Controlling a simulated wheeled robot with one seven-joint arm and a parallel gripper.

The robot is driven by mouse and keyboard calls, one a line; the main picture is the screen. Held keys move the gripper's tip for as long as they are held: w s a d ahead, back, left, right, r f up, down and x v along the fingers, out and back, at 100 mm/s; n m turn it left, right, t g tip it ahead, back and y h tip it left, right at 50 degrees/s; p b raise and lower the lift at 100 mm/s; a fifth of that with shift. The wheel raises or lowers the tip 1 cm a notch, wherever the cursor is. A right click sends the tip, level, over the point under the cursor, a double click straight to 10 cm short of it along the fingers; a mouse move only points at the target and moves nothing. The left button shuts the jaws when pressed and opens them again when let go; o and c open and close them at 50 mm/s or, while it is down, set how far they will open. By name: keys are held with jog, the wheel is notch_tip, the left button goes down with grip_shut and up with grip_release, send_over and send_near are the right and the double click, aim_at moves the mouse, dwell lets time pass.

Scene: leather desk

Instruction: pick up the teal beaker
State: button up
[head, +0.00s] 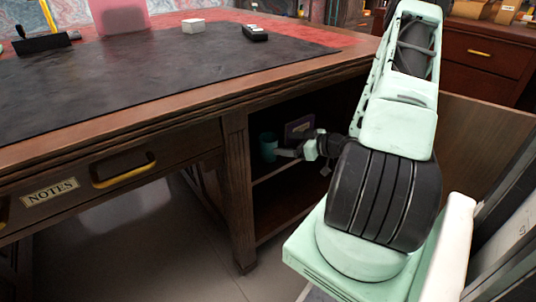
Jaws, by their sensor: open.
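The teal beaker (268,147) stands upright on a shelf inside the open cabinet under the right end of the desk. It is small and dim in the shade, near the left side of the opening. My gripper (287,153) reaches into the cabinet from the right, with its fingertips close to the right side of the beaker. The jaws are open. I cannot tell whether a finger touches the beaker or lies around it. My arm hides the right part of the cabinet.
A dark purple box (299,128) is on the same shelf, just behind and above my gripper. The cabinet's left post (238,190) stands close to the beaker. The shelf edge (270,175) runs below. The desk top (150,75) is above, with a white box (193,25) on it.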

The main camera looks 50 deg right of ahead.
aim_at(277, 143)
jog(key=x, duration=0.2)
jog(key=shift+w+f+b, duration=0.1)
jog(key=shift+w+b, duration=0.2)
jog(key=b+x, duration=0.1)
jog(key=x, duration=0.1)
jog(key=b+x, duration=0.1)
jog(key=x, duration=0.1)
jog(key=shift+a, duration=0.35)
jog(key=shift+w+f+b, duration=0.1)
jog(key=shift+w+b, duration=0.2)
jog(key=shift+w, duration=0.2)
jog(key=c, duration=1.2)
